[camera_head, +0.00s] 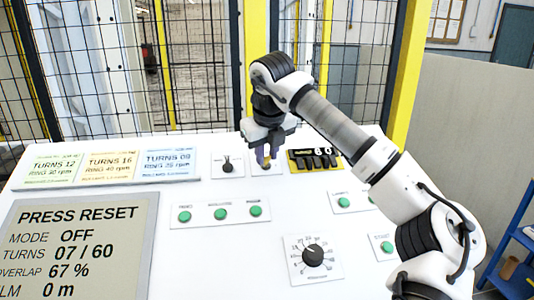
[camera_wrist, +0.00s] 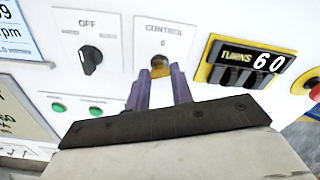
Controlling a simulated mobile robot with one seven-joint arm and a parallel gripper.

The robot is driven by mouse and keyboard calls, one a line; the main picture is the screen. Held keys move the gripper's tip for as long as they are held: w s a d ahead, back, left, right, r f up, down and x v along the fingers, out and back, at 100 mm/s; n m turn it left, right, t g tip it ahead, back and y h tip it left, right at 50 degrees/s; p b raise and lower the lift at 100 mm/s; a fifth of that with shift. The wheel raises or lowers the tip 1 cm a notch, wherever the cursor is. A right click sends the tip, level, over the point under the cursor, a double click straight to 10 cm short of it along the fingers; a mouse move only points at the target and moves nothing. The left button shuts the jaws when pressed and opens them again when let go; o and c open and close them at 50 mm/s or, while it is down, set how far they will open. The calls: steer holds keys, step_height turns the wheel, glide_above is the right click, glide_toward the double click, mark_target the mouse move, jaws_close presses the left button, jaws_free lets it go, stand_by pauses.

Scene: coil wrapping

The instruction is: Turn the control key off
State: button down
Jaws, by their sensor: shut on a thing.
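The control key (camera_wrist: 161,71) is a small brass-coloured piece on a white plate labelled CONTROL (camera_wrist: 170,30), with a 0 mark above it in the wrist view. My gripper (camera_wrist: 161,75) is shut on the key, its purple fingers on either side of it. The fingers hide most of the key, so its exact angle is hard to tell. In the head view my gripper (camera_head: 264,158) reaches down to the key's plate (camera_head: 277,172) at the back of the panel. The display (camera_head: 80,250) reads PRESS RESET, MODE OFF, TURNS 07 / 60.
Left of the key is a black selector knob (camera_wrist: 91,57) under OFF. Right of it is a yellow-framed TURNS counter (camera_wrist: 240,62) showing 60. Green buttons (camera_head: 220,213) and a round dial (camera_head: 313,256) sit nearer on the panel. A mesh fence (camera_head: 190,90) stands behind.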

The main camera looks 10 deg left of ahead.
steer(key=n, duration=0.3)
steer(key=shift+n, duration=0.3)
steer(key=n, duration=0.3)
steer(key=shift+n, duration=0.3)
steer(key=n, duration=0.6)
steer(key=shift+n, duration=0.3)
steer(key=c, duration=1.2)
jaws_free()
steer(key=b+v, duration=0.2)
steer(key=v, duration=1.2)
steer(key=shift+s+f, duration=0.15)
steer(key=shift+s, duration=0.1)
